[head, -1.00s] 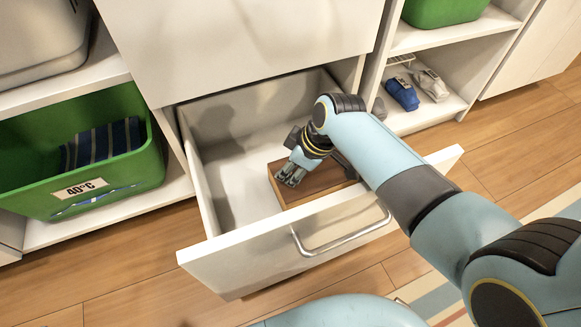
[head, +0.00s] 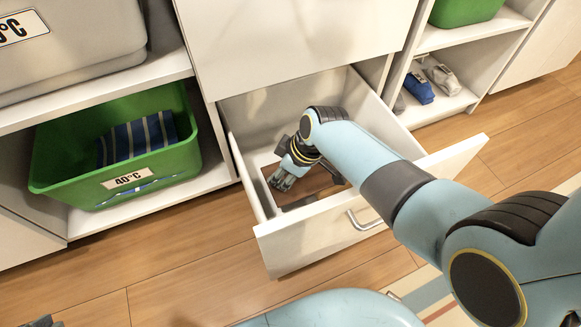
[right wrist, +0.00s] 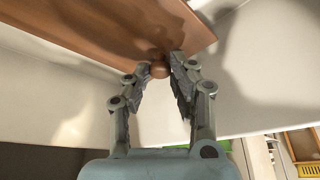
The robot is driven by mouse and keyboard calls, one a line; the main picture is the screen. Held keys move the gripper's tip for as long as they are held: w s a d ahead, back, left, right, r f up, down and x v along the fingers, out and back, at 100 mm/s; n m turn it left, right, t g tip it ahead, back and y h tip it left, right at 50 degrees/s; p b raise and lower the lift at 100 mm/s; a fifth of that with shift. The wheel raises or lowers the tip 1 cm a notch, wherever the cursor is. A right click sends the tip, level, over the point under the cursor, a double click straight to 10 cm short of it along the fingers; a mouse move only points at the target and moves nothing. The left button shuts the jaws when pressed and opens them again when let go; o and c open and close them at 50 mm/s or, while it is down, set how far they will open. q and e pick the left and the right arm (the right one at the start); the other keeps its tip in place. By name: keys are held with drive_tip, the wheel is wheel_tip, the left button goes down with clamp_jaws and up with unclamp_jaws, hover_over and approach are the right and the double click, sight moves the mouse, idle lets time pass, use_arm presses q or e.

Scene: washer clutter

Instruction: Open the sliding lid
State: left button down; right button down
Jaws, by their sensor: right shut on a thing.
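A brown wooden lid or panel (head: 312,182) shows inside the open white drawer (head: 310,238), partly hidden by my right arm. In the right wrist view, the flat brown wood (right wrist: 110,28) carries a small round knob (right wrist: 158,71). My right gripper (head: 279,182) is down in the drawer, near its left wall. In the right wrist view its two fingers (right wrist: 160,80) are on either side of the knob, shut on it. A dark grey part at the bottom left edge looks like the tip of my left gripper (head: 42,322); its jaws do not show.
A green bin (head: 120,190) with a striped cloth stands on the shelf left of the drawer, below a grey bin (head: 75,55). Blue and grey shoes (head: 420,88) lie on the right shelf. The drawer's metal handle (head: 366,222) faces the open wooden floor (head: 180,275).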

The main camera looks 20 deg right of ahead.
drive_tip(key=c, duration=1.1)
unclamp_jaws()
drive_tip(key=shift+r, duration=0.1)
drive_tip(key=v, duration=1.1)
drive_tip(key=shift+d+r, duration=0.1)
drive_tip(key=shift+r, duration=0.3)
